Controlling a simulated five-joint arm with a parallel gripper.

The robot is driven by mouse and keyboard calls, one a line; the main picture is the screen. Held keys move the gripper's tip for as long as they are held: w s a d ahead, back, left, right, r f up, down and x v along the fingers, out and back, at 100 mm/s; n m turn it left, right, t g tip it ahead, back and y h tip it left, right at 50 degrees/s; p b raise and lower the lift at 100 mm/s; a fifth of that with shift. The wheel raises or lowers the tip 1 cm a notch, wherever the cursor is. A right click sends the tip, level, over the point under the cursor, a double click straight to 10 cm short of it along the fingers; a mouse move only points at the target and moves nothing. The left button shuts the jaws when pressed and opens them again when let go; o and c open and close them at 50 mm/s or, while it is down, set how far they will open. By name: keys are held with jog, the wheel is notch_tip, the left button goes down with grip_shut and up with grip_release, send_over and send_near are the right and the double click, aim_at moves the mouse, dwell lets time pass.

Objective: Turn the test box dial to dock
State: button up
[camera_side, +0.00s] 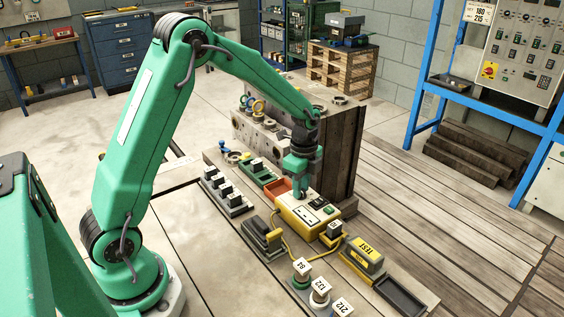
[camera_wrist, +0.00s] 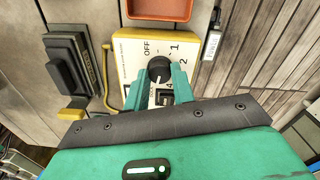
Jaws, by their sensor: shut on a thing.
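The test box (camera_side: 300,224) is yellow with a pale top face and stands on the bench below my gripper (camera_side: 301,190). In the wrist view its face (camera_wrist: 132,60) carries a round black dial (camera_wrist: 158,68), with OFF at upper left and 1, 2 and 4 down the right side. My gripper (camera_wrist: 160,76) is shut on the dial, one green finger on each side of it. The dial's lower part and the lower labels are partly hidden by the fingers. I cannot tell for sure which mark the dial points to.
An orange-red tray (camera_wrist: 160,8) lies beyond the box. A black device (camera_wrist: 72,62) and a yellow cable (camera_wrist: 106,75) lie to its left. A yellow TEST-labelled block (camera_side: 362,252), a black tray (camera_side: 400,296) and numbered pieces (camera_side: 320,290) stand nearer the side camera.

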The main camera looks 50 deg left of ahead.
dwell(0.3)
jog(key=o, duration=1)
jog(key=shift+w+r, duration=0.1)
jog(key=shift+r, duration=3.8)
jog(key=shift+r, duration=0.1)
